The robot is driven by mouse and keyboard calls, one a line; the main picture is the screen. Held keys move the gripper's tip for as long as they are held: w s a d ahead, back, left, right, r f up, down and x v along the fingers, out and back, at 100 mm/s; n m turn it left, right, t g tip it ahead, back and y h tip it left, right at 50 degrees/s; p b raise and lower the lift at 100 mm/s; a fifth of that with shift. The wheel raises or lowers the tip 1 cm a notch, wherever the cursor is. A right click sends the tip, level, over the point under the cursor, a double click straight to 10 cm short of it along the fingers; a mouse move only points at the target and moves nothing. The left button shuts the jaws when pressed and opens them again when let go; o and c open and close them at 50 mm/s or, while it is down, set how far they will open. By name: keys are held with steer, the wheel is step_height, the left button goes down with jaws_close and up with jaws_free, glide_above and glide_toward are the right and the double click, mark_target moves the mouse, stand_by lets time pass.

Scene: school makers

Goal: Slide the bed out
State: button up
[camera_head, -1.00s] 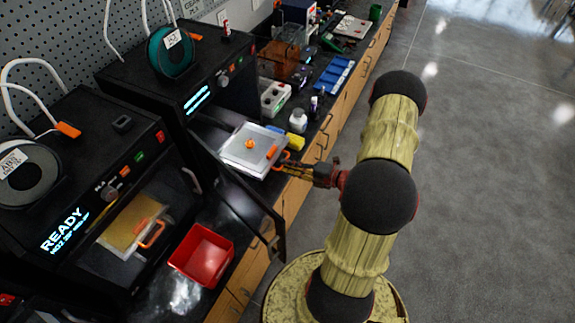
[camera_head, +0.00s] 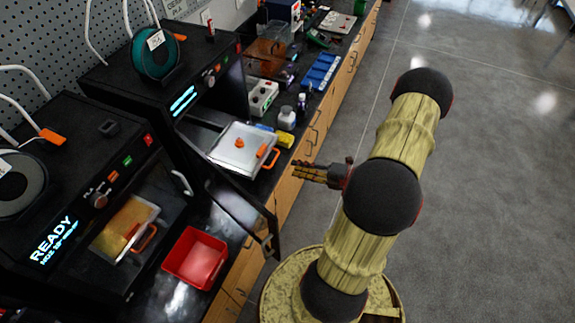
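The far printer (camera_head: 222,72) has its door swung open. Its light grey bed (camera_head: 228,163) sticks out at the front, with a small orange print (camera_head: 239,142) on top and an orange loop handle (camera_head: 268,156) at its right edge. My gripper (camera_head: 296,171) is to the right of the handle, apart from it, beyond the counter front. Its fingers point left toward the bed and seem empty. They are too small and edge-on to tell their opening. The near printer (camera_head: 75,180) shows READY; its yellowish bed (camera_head: 122,226) with an orange handle is inside.
A red bin (camera_head: 195,257) sits before the near printer. A white bottle (camera_head: 287,118), a yellow item (camera_head: 284,139) and a blue tray (camera_head: 323,72) lie beyond the bed. The floor at right is clear.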

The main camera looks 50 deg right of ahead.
steer(key=v, duration=0.3)
steer(key=shift+s, duration=0.1)
stand_by(0.6)
